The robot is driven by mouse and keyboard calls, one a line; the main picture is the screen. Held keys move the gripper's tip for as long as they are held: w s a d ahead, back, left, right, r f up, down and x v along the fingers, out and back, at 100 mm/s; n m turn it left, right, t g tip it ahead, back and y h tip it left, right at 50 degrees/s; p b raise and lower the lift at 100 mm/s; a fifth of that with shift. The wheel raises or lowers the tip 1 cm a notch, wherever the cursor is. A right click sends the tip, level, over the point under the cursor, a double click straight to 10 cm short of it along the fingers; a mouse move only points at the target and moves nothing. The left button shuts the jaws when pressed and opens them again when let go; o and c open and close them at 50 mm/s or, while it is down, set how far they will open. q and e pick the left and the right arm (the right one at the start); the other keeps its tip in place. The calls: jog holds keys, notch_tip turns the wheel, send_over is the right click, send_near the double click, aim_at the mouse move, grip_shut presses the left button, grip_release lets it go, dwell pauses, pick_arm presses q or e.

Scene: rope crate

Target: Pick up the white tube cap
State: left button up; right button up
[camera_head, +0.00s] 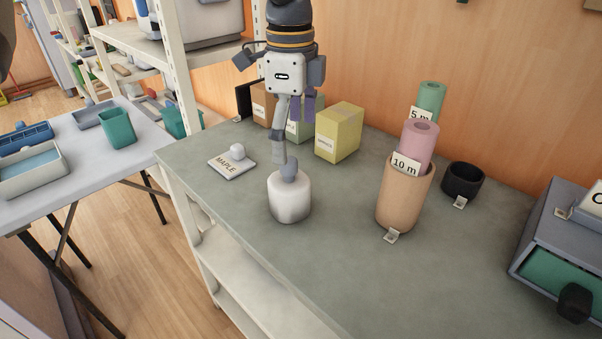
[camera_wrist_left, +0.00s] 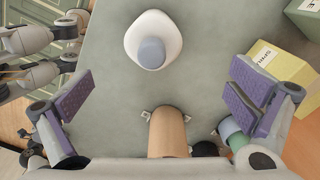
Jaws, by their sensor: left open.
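The white tube cap (camera_head: 290,202) is a squat white rounded body with a grey-blue knob on top. It stands upright on the grey-green bench top near its front edge. The left wrist view shows the cap (camera_wrist_left: 137,35) from above, at the top centre. My left gripper (camera_head: 292,132) hangs above and just behind the cap in the head view, fingers down. One fingertip overlaps the picture close to the knob; I cannot tell contact. My right gripper is not in view.
A MAPLE plate (camera_head: 232,166) with a small white knob lies left of the cap. A yellow box (camera_head: 339,133) stands behind. A tan cup (camera_head: 404,198) holding a pink roll (camera_head: 419,146) and a black cup (camera_head: 463,181) stand right.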

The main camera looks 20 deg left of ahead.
aim_at(288, 182)
pick_arm(q)
jog(key=f, duration=0.6)
jog(key=s+f, duration=0.1)
jog(key=f, duration=0.2)
jog(key=shift+s+a+f, duration=0.1)
jog(key=shift+a, duration=0.1)
jog(key=shift+f, duration=0.35)
jog(key=c, duration=1.3)
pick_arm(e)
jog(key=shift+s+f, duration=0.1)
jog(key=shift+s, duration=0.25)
